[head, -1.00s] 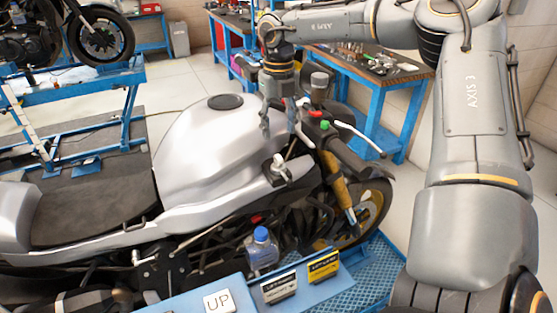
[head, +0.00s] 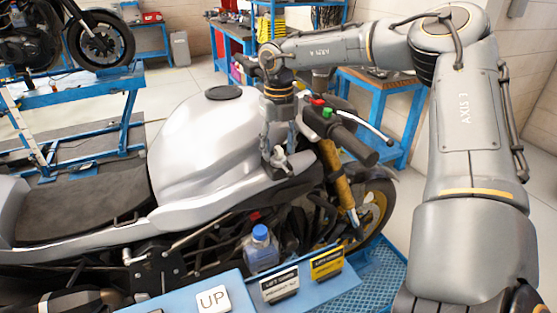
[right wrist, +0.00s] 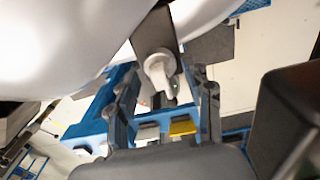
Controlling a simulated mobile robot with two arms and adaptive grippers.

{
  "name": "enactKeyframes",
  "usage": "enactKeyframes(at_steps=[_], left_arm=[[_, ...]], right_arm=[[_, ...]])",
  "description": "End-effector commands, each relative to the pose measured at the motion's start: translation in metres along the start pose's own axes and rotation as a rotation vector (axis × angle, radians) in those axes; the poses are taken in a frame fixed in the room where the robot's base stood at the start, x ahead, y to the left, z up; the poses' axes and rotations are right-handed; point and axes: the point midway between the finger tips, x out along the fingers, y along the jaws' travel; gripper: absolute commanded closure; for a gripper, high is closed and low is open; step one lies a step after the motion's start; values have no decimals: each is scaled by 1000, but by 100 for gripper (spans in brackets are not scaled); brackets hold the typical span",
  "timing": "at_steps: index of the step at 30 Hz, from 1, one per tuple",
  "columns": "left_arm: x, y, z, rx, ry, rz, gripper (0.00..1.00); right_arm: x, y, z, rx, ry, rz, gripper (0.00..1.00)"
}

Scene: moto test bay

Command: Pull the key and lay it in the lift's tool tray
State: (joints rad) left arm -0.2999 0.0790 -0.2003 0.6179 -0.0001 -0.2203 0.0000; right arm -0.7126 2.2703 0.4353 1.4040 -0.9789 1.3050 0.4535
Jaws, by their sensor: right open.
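The key (right wrist: 160,70) is a pale grey piece in its lock on the motorcycle, beside the tank. It also shows in the head view (head: 279,158), at the tip of my right gripper (head: 278,143). In the right wrist view my right gripper (right wrist: 165,103) is open, with one finger on each side of the key and gaps showing on both sides. The blue lift panel (head: 190,301) runs along the bottom of the head view. I cannot tell which part is the tool tray. My left gripper is not in view.
The handlebar grip (head: 353,146) and silver lever are close right of my right gripper; the silver tank (head: 205,135) is close left. A blue-capped bottle (head: 261,250) and two label plates (head: 326,263) stand by the panel. A blue workbench (head: 375,85) is behind.

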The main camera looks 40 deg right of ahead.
Motion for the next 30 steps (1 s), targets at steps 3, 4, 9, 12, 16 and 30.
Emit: enactKeyframes(at_steps=[3,4,9,12,16,30], left_arm=[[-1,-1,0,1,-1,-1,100],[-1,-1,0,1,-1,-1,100],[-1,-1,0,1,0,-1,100],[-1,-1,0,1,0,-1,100],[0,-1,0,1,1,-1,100],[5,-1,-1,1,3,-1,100]], right_arm=[[-1,0,0,0,-1,0,49],[-1,0,0,0,0,0,49],[-1,0,0,0,0,0,49],[-1,0,0,0,0,0,49],[0,0,0,0,0,0,49],[-1,0,0,0,0,0,49]])
